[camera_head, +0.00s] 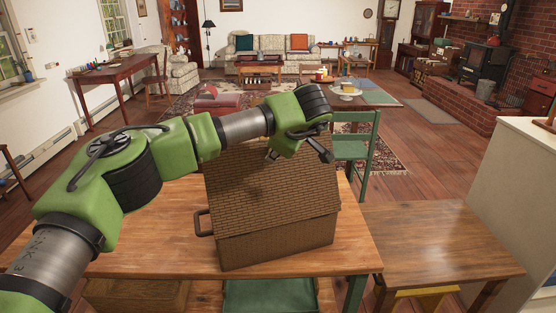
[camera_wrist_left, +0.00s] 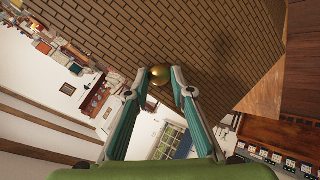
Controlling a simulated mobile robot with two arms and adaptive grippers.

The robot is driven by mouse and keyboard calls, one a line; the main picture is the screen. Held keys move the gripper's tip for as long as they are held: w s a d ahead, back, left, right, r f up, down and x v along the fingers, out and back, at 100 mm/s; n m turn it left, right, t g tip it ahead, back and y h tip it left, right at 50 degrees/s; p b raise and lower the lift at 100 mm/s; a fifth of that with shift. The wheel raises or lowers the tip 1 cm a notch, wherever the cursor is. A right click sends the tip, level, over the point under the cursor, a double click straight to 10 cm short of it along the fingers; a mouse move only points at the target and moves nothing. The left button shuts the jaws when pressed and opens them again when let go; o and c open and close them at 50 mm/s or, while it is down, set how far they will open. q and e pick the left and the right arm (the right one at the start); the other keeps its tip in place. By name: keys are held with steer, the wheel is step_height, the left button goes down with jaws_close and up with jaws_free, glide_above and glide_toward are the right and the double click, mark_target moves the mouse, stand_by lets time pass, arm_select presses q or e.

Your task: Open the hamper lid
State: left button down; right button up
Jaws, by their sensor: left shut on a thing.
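The hamper (camera_head: 275,247) is a brown woven box on the wooden table in the head view. Its woven lid (camera_head: 245,195) is tilted, with its far side raised and its near edge low along the box. My left arm reaches over the lid from the left. In the left wrist view, my left gripper (camera_wrist_left: 163,77) is shut on a round brass knob (camera_wrist_left: 158,73) against the woven lid (camera_wrist_left: 190,35). The knob and the gap under the lid are hidden in the head view. My right gripper is not in view.
The wooden table (camera_head: 135,235) is bare left of the hamper, where a side handle (camera_head: 203,223) sticks out. A green chair (camera_head: 357,150) stands close behind on the right. A second brown table (camera_head: 440,235) adjoins on the right. A pale counter (camera_head: 515,190) stands beyond it.

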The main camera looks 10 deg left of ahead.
arm_select(q)
steer(key=shift+w+a+f, duration=0.2)
steer(key=shift+w, duration=0.05)
steer(key=shift+s, duration=0.1)
steer(key=shift+f, duration=0.1)
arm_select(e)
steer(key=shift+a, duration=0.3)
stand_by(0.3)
